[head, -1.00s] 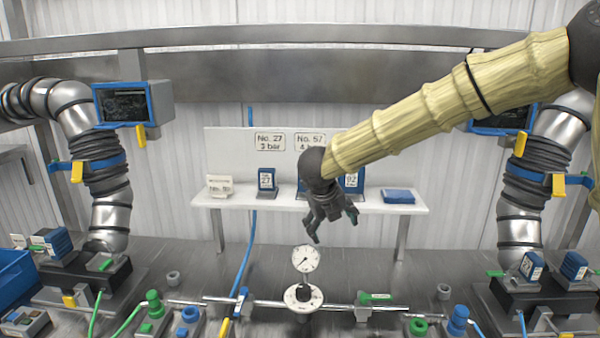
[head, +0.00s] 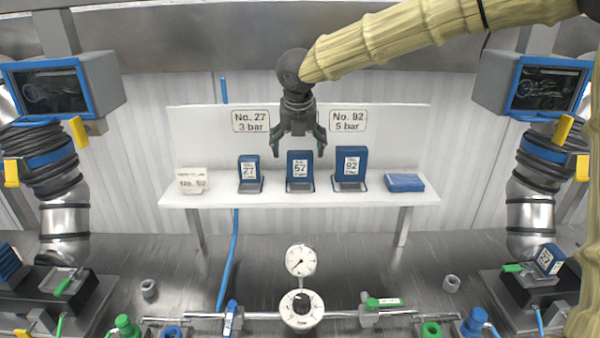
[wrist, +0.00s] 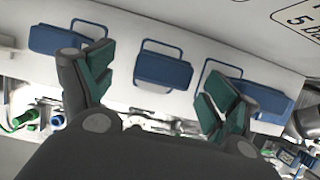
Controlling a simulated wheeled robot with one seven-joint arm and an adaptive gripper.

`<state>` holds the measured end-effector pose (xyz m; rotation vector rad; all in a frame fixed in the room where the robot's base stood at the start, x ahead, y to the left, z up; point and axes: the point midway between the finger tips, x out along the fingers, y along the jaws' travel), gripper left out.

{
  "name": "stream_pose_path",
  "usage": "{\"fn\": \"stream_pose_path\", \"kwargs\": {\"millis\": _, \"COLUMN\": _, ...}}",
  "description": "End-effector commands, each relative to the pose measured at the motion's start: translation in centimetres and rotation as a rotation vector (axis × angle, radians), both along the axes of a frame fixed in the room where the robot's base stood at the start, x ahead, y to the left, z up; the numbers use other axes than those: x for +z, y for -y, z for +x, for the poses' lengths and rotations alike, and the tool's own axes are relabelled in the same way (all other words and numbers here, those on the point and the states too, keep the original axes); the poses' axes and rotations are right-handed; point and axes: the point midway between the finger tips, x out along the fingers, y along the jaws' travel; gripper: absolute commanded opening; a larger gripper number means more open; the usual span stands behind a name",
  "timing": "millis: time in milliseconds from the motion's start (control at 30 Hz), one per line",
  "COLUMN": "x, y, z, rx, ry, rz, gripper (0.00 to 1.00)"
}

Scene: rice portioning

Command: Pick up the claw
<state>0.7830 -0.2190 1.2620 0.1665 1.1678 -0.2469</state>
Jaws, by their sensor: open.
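Three blue numbered claw pieces with white labels stand upright in a row on the white shelf (head: 420,196): No. 27 (head: 249,172), No. 57 (head: 300,170) and No. 92 (head: 350,168). My gripper (head: 298,150) hangs fingers down over the middle piece, No. 57, open and empty. In the wrist view its green-padded fingers (wrist: 155,72) are spread to either side of the middle blue piece (wrist: 163,72), apart from it. The other blue pieces show at left (wrist: 58,41) and right (wrist: 262,97), partly behind the fingers.
A blue flat pad (head: 404,182) lies at the shelf's right end and a small white card (head: 193,181) stands at its left end. Wall signs for No. 27 (head: 251,121) and No. 92 (head: 347,121) hang behind. A pressure gauge (head: 301,260) stands on the bench in front.

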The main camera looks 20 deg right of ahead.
Motion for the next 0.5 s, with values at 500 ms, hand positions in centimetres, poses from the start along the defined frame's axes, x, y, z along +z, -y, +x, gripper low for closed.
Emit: {"fn": "stream_pose_path", "kwargs": {"millis": 500, "x": -4.6, "y": 0.9, "z": 1.0, "rx": 0.001, "ry": -0.003, "rz": -0.002, "gripper": 0.88}}
